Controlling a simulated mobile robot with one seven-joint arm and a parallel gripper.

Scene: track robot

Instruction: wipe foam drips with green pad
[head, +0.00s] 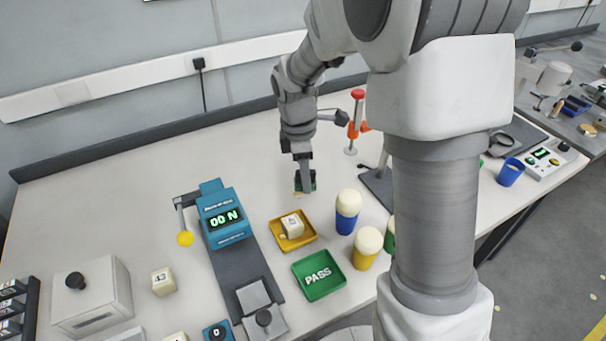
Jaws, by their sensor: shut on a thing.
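My gripper (304,178) points down at the bench top, behind the yellow tray. It is shut on the green pad (313,181), which shows as a small dark green piece around the fingertips. The pad is at or just above the bench; I cannot tell whether it touches. A pale tan edge shows at the pad's lower left, too small to identify. I cannot make out any foam drips on the bench; my arm hides part of the right side.
A blue tester (222,214) is left, an orange-red clamp (354,128) behind right.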

